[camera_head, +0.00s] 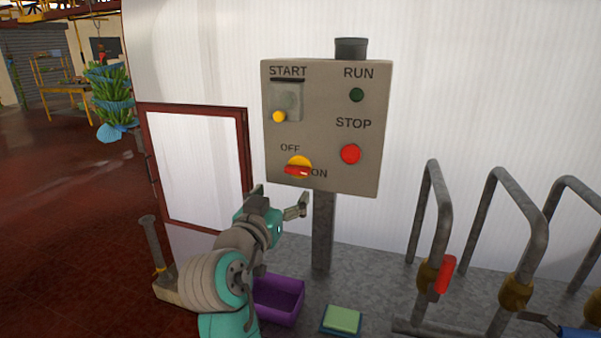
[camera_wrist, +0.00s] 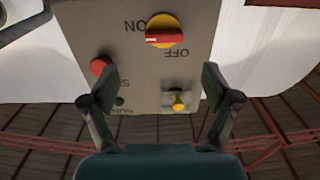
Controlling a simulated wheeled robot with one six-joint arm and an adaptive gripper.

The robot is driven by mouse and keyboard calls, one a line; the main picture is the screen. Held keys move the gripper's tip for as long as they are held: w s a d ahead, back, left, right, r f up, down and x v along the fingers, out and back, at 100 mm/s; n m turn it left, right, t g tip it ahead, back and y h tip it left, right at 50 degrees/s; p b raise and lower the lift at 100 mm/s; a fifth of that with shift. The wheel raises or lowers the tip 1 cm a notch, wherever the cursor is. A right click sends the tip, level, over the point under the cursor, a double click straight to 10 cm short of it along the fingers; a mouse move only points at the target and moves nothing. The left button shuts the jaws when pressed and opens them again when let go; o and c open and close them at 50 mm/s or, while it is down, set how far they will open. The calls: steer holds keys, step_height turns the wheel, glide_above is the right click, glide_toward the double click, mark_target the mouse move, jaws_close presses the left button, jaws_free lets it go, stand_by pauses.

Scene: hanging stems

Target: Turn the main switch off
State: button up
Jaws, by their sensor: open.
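The main switch (camera_head: 300,168) is a red handle on a yellow disc at the lower left of a grey control box (camera_head: 322,186). Its handle lies nearly level, with the ON label to its right and the OFF label above. In the wrist view the switch (camera_wrist: 164,31) appears upside down at the top, and a white mark on the handle's end faces ON. My gripper (camera_head: 281,198) is open and empty, below and in front of the switch, apart from it. Both fingers (camera_wrist: 157,82) show in the wrist view, with the switch beyond them.
The box also bears a covered START button (camera_head: 287,102), a dark green RUN lamp (camera_head: 356,95) and a red STOP button (camera_head: 350,153). Bent grey pipes (camera_head: 430,205) stand at right. A purple bin (camera_head: 280,302) and a green pad (camera_head: 342,319) lie below.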

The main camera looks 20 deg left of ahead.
mark_target(295, 171)
steer(key=w, duration=1)
steer(key=shift+w+a+r, duration=0.15)
steer(key=shift+w+r, duration=0.15)
steer(key=shift+r, duration=0.05)
steer(key=c, duration=1.1)
